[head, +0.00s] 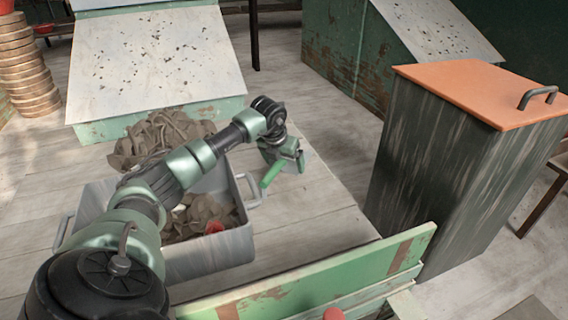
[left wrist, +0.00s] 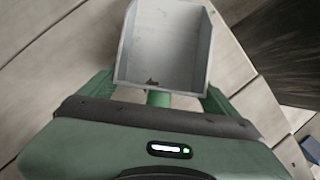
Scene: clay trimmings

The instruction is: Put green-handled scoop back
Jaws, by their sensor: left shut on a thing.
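My left gripper (head: 290,160) is shut on the green-handled scoop and holds it over the floorboards, just right of the grey bin. The scoop's bright green handle (head: 270,175) sticks out toward the lower left in the head view. In the left wrist view the scoop's pale metal pan (left wrist: 165,45) lies beyond the fingers, with a small brown speck in it. A short piece of the handle shows between the fingers there. My right gripper is not in view.
The grey bin (head: 210,256) holds clay trimmings and a red item (head: 213,227), partly behind my left arm. A clay heap (head: 160,135) lies behind it, below a sloped board (head: 155,60). A dark cabinet with an orange lid (head: 470,90) stands right. A green board (head: 320,280) crosses the front.

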